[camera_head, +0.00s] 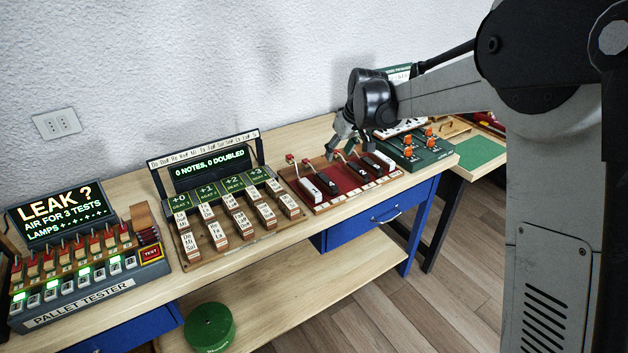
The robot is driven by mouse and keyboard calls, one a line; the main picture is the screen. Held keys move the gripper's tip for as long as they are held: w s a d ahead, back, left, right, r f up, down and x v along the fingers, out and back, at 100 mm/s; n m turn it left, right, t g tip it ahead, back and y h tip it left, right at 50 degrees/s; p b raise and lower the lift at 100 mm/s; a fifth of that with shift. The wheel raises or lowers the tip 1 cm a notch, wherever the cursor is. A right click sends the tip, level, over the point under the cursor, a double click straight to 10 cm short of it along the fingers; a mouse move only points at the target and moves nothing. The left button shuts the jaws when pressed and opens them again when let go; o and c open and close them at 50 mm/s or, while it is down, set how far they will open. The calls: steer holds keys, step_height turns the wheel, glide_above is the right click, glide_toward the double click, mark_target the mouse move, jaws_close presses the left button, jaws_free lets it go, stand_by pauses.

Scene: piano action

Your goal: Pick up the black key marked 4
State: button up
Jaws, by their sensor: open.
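A red-lined wooden tray (340,189) stands on the bench right of centre in the head camera view. Black keys lie in it: one near the left end (327,184) and one toward the right (365,170). Something dark also lies between them, under my gripper. The numbers on the keys are too small to read, so I cannot tell which black key is marked 4. My gripper (347,146) is open above the back of the tray, fingers pointing down. It appears empty and apart from the keys, and it partly hides the tray's back edge.
White keys (309,190) lie in the same tray. A rack of labelled blocks with a notes display (213,162) stands to the left, and a pallet tester (85,284) further left. A green box with orange knobs (413,150) stands close on the right.

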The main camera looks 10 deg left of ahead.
mark_target(325, 178)
steer(key=x, duration=0.7)
steer(key=a+x, duration=0.1)
steer(key=x, duration=0.2)
steer(key=shift+w+a, duration=0.1)
steer(key=shift+d+x, duration=0.2)
steer(key=shift+x, duration=2.4)
jaws_close()
